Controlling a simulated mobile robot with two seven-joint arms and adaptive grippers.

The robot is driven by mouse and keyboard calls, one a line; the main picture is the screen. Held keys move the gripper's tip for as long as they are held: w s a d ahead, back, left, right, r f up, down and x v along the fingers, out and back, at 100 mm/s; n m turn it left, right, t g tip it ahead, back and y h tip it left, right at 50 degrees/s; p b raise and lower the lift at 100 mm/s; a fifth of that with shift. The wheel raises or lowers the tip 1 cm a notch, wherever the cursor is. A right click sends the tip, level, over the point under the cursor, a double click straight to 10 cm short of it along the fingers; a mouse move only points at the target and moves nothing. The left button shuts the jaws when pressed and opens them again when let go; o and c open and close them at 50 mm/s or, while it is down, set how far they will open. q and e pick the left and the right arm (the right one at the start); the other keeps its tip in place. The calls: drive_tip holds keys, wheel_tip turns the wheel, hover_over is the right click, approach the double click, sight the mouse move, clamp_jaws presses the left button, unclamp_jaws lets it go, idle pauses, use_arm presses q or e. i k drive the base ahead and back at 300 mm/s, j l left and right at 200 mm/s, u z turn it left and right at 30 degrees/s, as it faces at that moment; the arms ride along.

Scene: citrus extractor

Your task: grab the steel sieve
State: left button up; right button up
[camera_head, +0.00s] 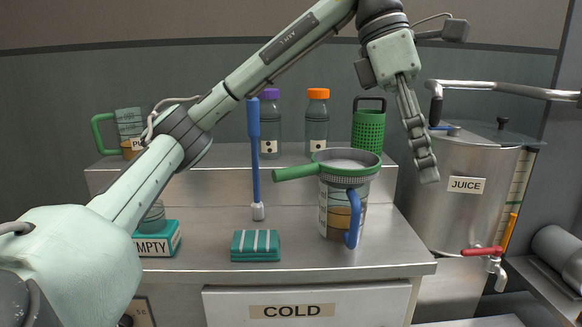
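The steel sieve (347,159), with a green rim and a green handle pointing left, rests on top of a clear measuring jug (334,215). The jug has a blue handle and some brown-orange content. My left arm crosses from the lower left to the top, and its gripper (428,177) hangs down to the right of the sieve, apart from it in the picture. The fingers show almost edge-on, so their opening is hidden. Nothing shows held in them. My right gripper is not in view.
A steel JUICE tank (430,205) stands right of the gripper. A green basket (368,128) and two bottles, purple-capped (269,125) and orange-capped (317,120), stand on the raised shelf behind. A blue brush (254,150) and teal striped block (255,246) are left of the jug.

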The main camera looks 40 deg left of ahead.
sight(347, 166)
drive_tip(key=i+l+u, duration=0.15)
drive_tip(key=u, duration=0.25)
drive_tip(key=i+l+u, duration=0.2)
drive_tip(key=u, duration=0.2)
drive_tip(key=i+l+u, duration=0.15)
drive_tip(key=u, duration=0.25)
drive_tip(key=i+l+u, duration=0.1)
drive_tip(key=l+u, duration=0.3)
